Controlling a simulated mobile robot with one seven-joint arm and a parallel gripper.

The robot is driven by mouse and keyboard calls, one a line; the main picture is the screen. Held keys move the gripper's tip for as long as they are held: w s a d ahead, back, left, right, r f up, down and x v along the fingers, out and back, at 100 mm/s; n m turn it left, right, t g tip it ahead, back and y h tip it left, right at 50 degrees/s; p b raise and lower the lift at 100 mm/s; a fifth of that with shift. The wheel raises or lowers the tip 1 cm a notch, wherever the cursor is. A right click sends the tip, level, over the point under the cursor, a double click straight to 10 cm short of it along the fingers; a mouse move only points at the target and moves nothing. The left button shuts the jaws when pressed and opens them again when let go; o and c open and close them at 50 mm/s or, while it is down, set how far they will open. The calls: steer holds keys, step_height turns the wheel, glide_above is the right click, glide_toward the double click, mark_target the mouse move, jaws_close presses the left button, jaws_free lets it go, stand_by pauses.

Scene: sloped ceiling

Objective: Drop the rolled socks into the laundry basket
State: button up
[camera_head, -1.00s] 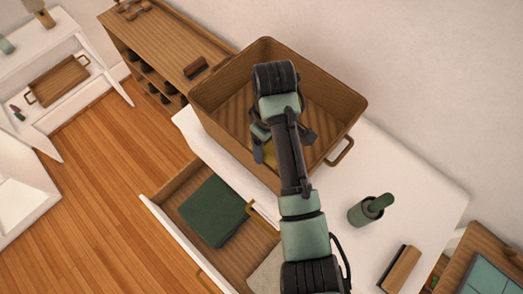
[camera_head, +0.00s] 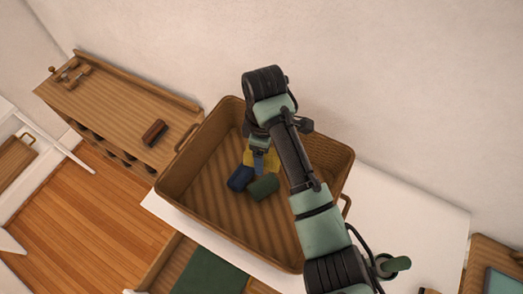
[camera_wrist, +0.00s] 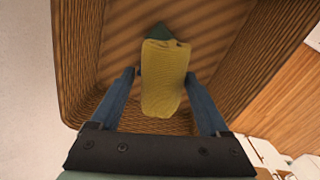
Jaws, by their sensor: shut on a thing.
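The laundry basket (camera_head: 300,238) is a large brown ribbed box with handles, standing on a white surface. My gripper (camera_head: 259,164) reaches down inside it. It is shut on the yellow rolled socks (camera_head: 273,163), which the fingers partly hide. A dark blue roll (camera_head: 240,178) and a dark green roll (camera_head: 263,187) lie on the basket floor beside them. In the wrist view, the yellow socks (camera_wrist: 163,92) sit between the two blue fingers of my gripper (camera_wrist: 161,76), with the basket walls around. A bit of green (camera_wrist: 157,31) shows past their far end.
A wooden shelf unit (camera_head: 105,100) with a brown brush (camera_head: 154,132) stands left of the basket. An open drawer below holds a folded green cloth (camera_head: 208,274). The wall (camera_head: 400,110) is close behind.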

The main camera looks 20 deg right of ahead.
step_height(320, 180, down, 4)
steer(key=b, duration=0.3)
steer(key=shift+w, duration=0.1)
steer(key=o, duration=1.2)
step_height(320, 180, up, 13)
steer(key=p, duration=0.3)
steer(key=shift+p, duration=0.4)
